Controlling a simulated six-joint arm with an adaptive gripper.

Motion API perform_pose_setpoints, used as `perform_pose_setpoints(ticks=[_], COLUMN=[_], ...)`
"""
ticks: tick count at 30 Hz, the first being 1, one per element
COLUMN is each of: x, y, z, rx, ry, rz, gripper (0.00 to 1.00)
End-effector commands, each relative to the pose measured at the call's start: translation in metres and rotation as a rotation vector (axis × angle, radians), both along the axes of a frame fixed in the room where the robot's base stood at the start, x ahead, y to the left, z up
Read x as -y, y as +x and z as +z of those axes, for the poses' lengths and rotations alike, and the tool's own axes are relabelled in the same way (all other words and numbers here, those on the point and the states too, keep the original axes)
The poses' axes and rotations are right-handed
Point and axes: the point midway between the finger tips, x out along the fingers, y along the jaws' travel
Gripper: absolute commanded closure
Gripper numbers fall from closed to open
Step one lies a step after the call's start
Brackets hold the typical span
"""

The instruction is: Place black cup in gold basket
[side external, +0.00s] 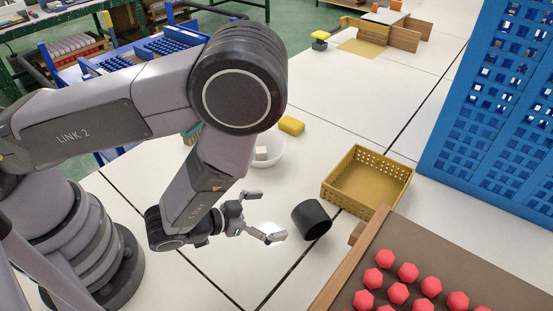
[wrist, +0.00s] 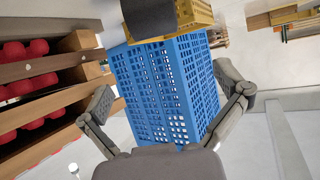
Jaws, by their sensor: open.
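The black cup (side external: 311,219) lies tilted on the white table, just left of the gold basket, in the side external view. In the wrist view the cup (wrist: 153,18) shows at the top edge, partly cut off. The gold basket (side external: 392,193) stands on the table and looks empty. It also shows at the top of the wrist view (wrist: 192,14), partly behind the cup. My gripper (side external: 264,214) is open and empty, a short way left of the cup, with its fingers pointing toward it. Its two fingers (wrist: 167,98) are spread apart in the wrist view.
A tray of red pieces (side external: 444,253) with a wooden rim lies at the front right, close to the basket. A tall blue crate (side external: 500,120) stands at the right. A white bowl (side external: 268,152) and a yellow block (side external: 291,125) sit behind my arm.

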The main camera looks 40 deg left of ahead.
Motion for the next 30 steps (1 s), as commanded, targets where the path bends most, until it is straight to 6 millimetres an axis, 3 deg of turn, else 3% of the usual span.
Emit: perform_pose_setpoints(ticks=[5,15,23,30], x=[0.003,0.026,0.034,0.045], y=[-0.004,0.05,0.069,0.1], z=[-0.009,-0.033,-0.041,-0.055], rx=[0.036,0.039,0.038,0.038], ry=[0.006,0.005,0.007,0.004], rz=[-0.034,-0.033,-0.034,-0.035], gripper=[0.02,0.02,0.02,0.02])
